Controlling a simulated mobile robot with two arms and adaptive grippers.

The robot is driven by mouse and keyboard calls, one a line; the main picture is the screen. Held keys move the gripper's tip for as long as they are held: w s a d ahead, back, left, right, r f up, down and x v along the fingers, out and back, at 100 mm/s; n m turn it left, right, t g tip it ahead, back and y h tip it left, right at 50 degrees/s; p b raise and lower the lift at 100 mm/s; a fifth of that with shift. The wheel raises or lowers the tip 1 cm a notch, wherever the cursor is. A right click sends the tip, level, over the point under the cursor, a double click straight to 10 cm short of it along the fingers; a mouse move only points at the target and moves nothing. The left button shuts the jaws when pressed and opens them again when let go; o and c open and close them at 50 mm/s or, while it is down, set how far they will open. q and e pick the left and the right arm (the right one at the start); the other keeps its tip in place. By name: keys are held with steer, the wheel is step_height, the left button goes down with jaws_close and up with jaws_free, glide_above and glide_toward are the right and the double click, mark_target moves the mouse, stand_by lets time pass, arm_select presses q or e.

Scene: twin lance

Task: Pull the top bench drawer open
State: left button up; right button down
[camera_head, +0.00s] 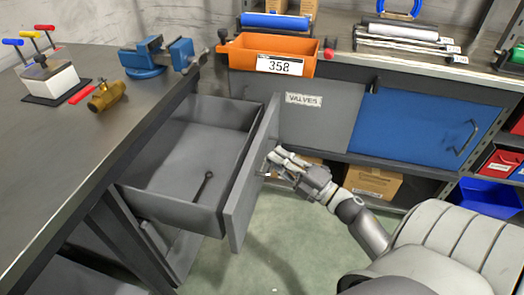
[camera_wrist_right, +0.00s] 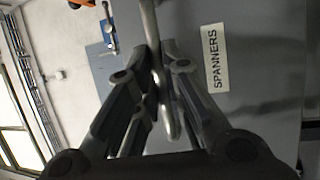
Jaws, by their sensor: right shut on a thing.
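The top bench drawer (camera_head: 196,158) is grey and stands pulled out from the bench at the left, its inside in view. A dark spanner (camera_head: 204,186) lies on its floor. My right gripper (camera_head: 276,158) is at the outer face of the drawer front (camera_head: 250,180). In the right wrist view my right gripper (camera_wrist_right: 160,95) is shut on the metal bar handle (camera_wrist_right: 150,30), beside a label reading SPANNERS (camera_wrist_right: 215,59). In the head view the handle is mostly hidden by the fingers. My left gripper is not in view.
The bench top (camera_head: 110,130) holds a blue vise (camera_head: 150,56), a brass valve (camera_head: 106,96) and a block with coloured levers (camera_head: 50,78). Green floor (camera_head: 290,245) is clear beside the drawer.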

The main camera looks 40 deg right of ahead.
steer(key=shift+s+d, duration=0.4)
steer(key=shift+s, duration=0.15)
steer(key=c, duration=1.5)
jaws_free()
